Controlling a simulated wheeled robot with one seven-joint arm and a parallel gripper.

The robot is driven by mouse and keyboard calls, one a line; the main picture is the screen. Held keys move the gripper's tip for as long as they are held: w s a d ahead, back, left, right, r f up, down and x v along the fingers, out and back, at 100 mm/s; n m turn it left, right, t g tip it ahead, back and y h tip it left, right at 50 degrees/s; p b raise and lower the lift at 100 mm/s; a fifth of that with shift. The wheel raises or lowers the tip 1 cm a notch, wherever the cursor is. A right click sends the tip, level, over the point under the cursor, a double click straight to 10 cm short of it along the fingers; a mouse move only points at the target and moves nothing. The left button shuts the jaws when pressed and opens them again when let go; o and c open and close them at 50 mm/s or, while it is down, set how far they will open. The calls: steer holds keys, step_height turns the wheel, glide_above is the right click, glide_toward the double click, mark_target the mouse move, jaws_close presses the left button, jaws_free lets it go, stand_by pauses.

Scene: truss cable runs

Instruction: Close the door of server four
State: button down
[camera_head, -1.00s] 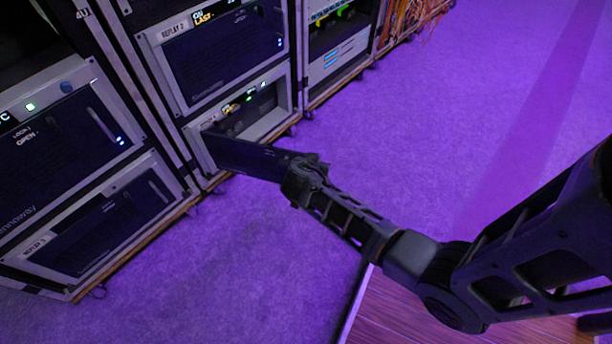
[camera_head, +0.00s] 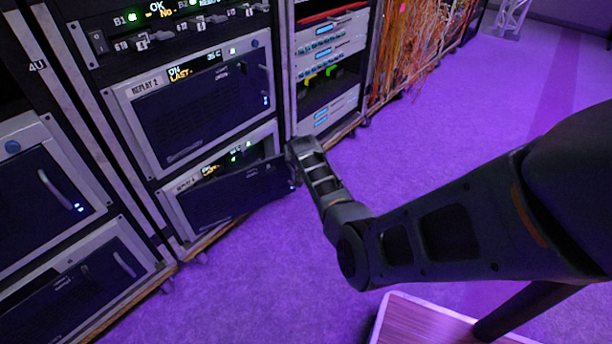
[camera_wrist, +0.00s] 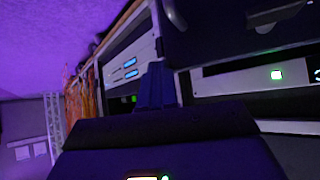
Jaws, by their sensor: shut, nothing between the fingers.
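Server four is the lowest unit, with a worn REPLAY label, in the middle rack. Its dark door (camera_head: 238,193) is partly open, hinged at the left, with its right edge standing out from the grey frame (camera_head: 172,210). Lit indicators show above it. My gripper (camera_head: 294,172) is shut at the door's free right edge; whether it touches is hard to tell. In the wrist view, the shut fingers (camera_wrist: 157,88) show dark and narrow. A dark door with a handle (camera_wrist: 245,35) is at the upper right, beside a faceplate with a green light.
REPLAY 2 (camera_head: 200,105) sits above with its door shut. Another rack (camera_head: 62,250) stands at left, and an open rack (camera_head: 330,70) with orange cables beyond it at right. Purple floor (camera_head: 260,270) is clear in front. A wooden-topped platform (camera_head: 430,322) is at the bottom.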

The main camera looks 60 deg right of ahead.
steer(key=w+d+n+t+y+b, duration=0.1)
steer(key=w+d+n+b, duration=0.1)
steer(key=w, duration=0.5)
steer(key=shift+d+t+b, duration=0.3)
steer(key=shift+d+b, duration=0.5)
steer(key=shift+d, duration=0.35)
steer(key=shift+s, duration=0.1)
